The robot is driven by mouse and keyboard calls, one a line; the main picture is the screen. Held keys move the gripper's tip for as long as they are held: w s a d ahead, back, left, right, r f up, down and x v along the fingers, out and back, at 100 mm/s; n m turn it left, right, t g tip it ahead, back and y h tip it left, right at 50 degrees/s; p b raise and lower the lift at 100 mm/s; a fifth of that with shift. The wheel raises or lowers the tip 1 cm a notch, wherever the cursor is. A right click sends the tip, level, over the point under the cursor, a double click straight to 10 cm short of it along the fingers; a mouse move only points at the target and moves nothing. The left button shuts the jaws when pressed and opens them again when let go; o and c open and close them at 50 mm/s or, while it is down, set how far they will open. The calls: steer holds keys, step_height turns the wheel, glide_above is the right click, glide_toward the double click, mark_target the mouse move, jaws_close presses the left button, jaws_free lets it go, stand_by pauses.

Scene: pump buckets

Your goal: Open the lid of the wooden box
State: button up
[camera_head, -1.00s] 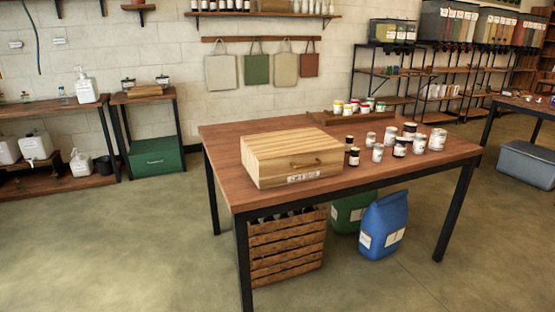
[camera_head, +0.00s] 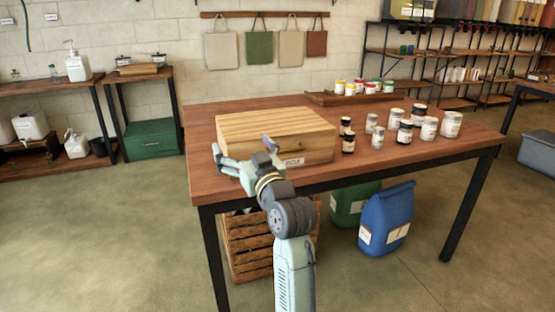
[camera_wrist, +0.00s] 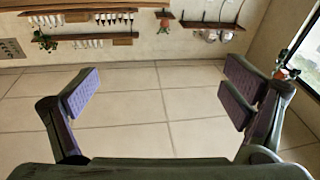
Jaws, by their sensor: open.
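The wooden box (camera_head: 270,126) stands on the left part of the brown table (camera_head: 398,163) in the head view, with its lid shut. A white label shows low on its front. In the wrist view my gripper (camera_wrist: 160,95) is wide open and empty, facing floor tiles and shelves; the box is not in that view.
Several jars (camera_head: 404,131) stand to the right of the box, with a wooden tray of small pots (camera_head: 358,95) behind. Under the table are a wooden crate (camera_head: 247,245), a blue bag (camera_head: 387,220) and a green container (camera_head: 350,205). The table's right front is clear.

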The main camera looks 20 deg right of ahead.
mark_target(290, 151)
steer(key=s+d+f+h, duration=0.1)
steer(key=d+f, duration=0.1)
steer(key=d, duration=0.2)
steer(key=s+d+f+m+g+h, duration=0.1)
steer(key=d+f, duration=0.1)
steer(key=d, duration=0.3)
steer(key=s+d+f+m+h, duration=0.1)
steer(key=d+f, duration=0.2)
steer(key=d, duration=0.2)
steer(key=shift+d+g+b, duration=0.25)
steer(key=shift+g+b, duration=0.05)
steer(key=shift+b, duration=0.05)
steer(key=w+p, duration=0.2)
steer(key=w, duration=0.8)
steer(key=shift+w+a, duration=0.15)
steer(key=shift+w, duration=0.2)
steer(key=shift+c, duration=0.3)
steer(key=c, duration=1.3)
steer(key=shift+r, duration=0.2)
steer(key=shift+c, duration=0.3)
